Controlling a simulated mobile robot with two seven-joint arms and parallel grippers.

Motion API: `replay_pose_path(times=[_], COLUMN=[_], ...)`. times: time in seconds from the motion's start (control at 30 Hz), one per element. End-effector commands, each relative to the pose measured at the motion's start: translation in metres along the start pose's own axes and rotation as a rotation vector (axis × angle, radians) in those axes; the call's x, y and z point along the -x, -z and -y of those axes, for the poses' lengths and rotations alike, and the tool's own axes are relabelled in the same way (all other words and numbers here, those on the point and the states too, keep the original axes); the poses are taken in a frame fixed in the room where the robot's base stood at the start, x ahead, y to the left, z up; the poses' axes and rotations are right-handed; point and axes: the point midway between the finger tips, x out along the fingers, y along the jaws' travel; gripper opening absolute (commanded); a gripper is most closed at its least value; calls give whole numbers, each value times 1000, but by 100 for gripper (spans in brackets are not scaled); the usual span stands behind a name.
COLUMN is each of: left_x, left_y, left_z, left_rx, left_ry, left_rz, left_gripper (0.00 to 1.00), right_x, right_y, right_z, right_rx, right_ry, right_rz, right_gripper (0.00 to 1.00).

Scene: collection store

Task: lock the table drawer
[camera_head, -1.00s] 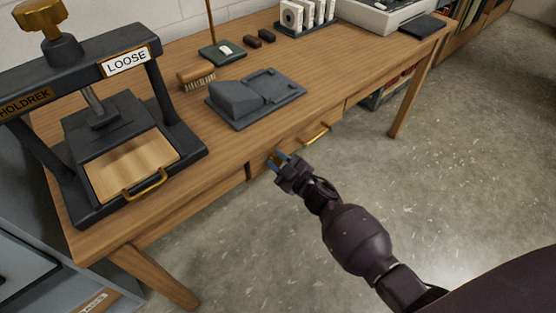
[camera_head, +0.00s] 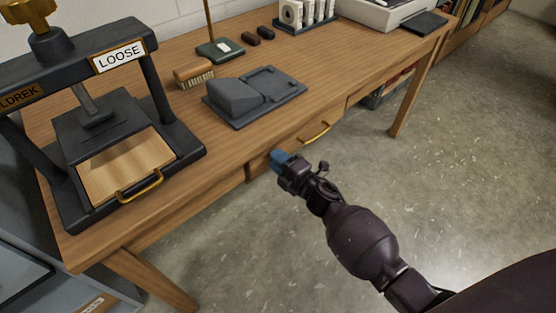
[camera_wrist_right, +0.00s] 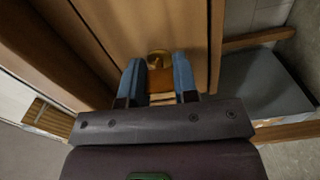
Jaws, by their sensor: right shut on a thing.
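The table drawer (camera_head: 338,122) with its brass handle (camera_head: 314,133) is in the table's front edge and looks shut. My right gripper (camera_head: 279,158) is at the left part of the drawer front, left of the handle. In the right wrist view, its blue fingers (camera_wrist_right: 158,75) are shut on a small brass key-like piece (camera_wrist_right: 159,81) at the drawer's lock. A round brass part (camera_wrist_right: 158,56) shows just beyond it, against the wood. The fingers hide the piece in the head view. How far the key is turned I cannot tell. My left gripper is not in view.
On the tabletop are a black press (camera_head: 150,60) marked LOOSE, a brush (camera_head: 194,73), a dark grey stand (camera_head: 253,97) and a green-based object (camera_head: 220,50). A table leg (camera_head: 152,281) stands at lower left. The floor (camera_head: 460,150) right of the table is clear.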

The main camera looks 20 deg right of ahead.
Motion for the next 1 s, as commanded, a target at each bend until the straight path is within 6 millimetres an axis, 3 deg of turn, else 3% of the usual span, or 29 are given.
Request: replay_pose_path(times=[0.3,0.77,0.8,0.97,1.0], left_x=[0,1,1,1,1], left_y=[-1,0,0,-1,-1], left_z=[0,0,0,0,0], left_rx=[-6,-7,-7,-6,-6], left_ry=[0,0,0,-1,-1], left_rz=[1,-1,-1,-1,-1], left_gripper=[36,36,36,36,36], right_x=[0,0,0,0,0], right_y=[0,0,0,0,0], right_z=[1,0,0,0,0], right_rx=[96,111,110,110,110], right_ry=[1,1,1,1,1], right_rz=[0,0,0,0,0], right_gripper=[4,4,29,53,53])
